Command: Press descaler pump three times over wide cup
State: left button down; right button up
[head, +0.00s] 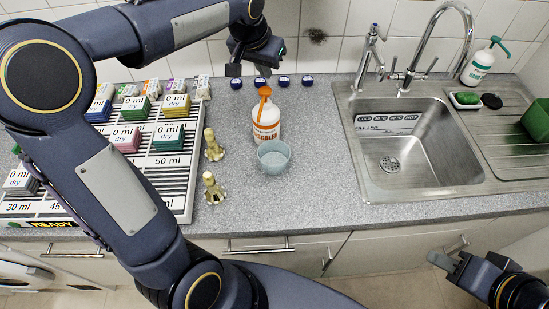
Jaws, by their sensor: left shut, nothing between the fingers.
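The descaler bottle (266,130) is white with an orange label and an orange pump head (264,92). It stands upright on the grey counter. The wide cup (274,158), pale blue and translucent, stands directly in front of the bottle and hides its lower part. My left gripper (240,70) is shut and empty, behind and to the left of the pump head, pointing down and apart from it. My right gripper (446,262) is at the lower right, in front of the counter and far from bottle and cup; its finger opening is unclear.
A striped rack (178,207) with coloured 0 ml blocks lies left, partly hidden by my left arm. Two brass fittings (213,190) stand beside it. Blue caps (284,80) line the back. A sink (390,165) and green-pump bottle (477,65) are right.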

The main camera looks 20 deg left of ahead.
pick_arm(q)
notch_tip(320, 180, up, 6)
jog(key=p, duration=0.5)
dwell(0.4)
jog(key=s+d+f+n+h+b, duration=0.1)
jog(key=s+f, duration=0.2)
jog(key=s, duration=0.6)
jog(key=s+d+f+h+b, duration=0.1)
jog(key=s+f, duration=0.3)
jog(key=s, duration=0.5)
jog(key=s+d+f+n+t+h+b, duration=0.1)
jog(key=s+d+f, duration=0.1)
jog(key=s, duration=0.7)
jog(key=shift+s+f+n, duration=0.25)
jog(key=shift+f+n, duration=0.05)
jog(key=shift+f, duration=0.5)
